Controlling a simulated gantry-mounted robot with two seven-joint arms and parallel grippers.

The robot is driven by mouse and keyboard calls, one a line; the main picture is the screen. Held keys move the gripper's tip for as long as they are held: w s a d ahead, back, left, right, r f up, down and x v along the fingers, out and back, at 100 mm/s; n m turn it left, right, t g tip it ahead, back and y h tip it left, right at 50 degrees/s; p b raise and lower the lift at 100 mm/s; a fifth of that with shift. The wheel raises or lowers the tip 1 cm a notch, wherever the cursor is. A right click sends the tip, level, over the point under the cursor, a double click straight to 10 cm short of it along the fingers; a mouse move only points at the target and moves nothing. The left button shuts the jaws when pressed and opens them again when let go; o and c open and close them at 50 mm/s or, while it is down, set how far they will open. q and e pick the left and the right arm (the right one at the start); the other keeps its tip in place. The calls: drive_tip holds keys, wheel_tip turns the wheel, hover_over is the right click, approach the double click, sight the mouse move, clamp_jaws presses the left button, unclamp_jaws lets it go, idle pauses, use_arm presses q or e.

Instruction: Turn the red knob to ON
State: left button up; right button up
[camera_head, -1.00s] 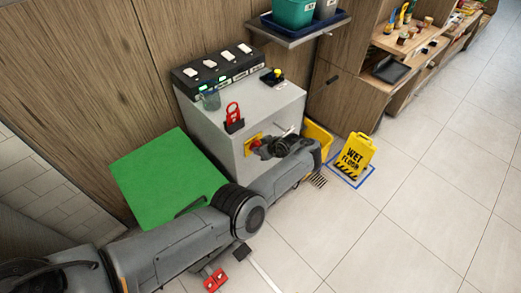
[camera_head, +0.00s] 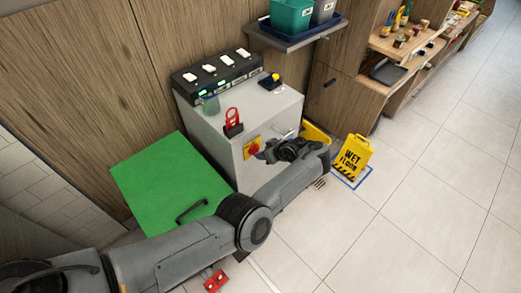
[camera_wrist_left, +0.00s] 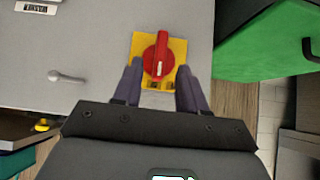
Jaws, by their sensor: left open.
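The red knob (camera_head: 253,148) sits on a yellow plate (camera_head: 247,154) on the front face of a grey cabinet (camera_head: 225,155). In the left wrist view the knob (camera_wrist_left: 157,55) has its grip bar nearly upright in the picture, on the yellow plate (camera_wrist_left: 179,48). Any ON marking is too small or hidden to read. My left gripper (camera_head: 264,154) is open and empty, just in front of the knob. In the wrist view its fingers (camera_wrist_left: 159,70) lie to either side of the knob's lower end, apart from it. My right gripper is out of view.
A red padlock-shaped tag (camera_head: 233,121) and a switch strip (camera_head: 216,71) are on the cabinet top. A green panel (camera_head: 165,180) is at the left. A yellow wet floor sign (camera_head: 354,155) stands on the right. A cabinet handle (camera_wrist_left: 66,77) shows in the wrist view.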

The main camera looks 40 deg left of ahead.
use_arm(q)
drive_tip(key=p+v, duration=0.2)
drive_tip(key=v, duration=0.4)
drive_tip(key=shift+r, duration=0.1)
idle(0.4)
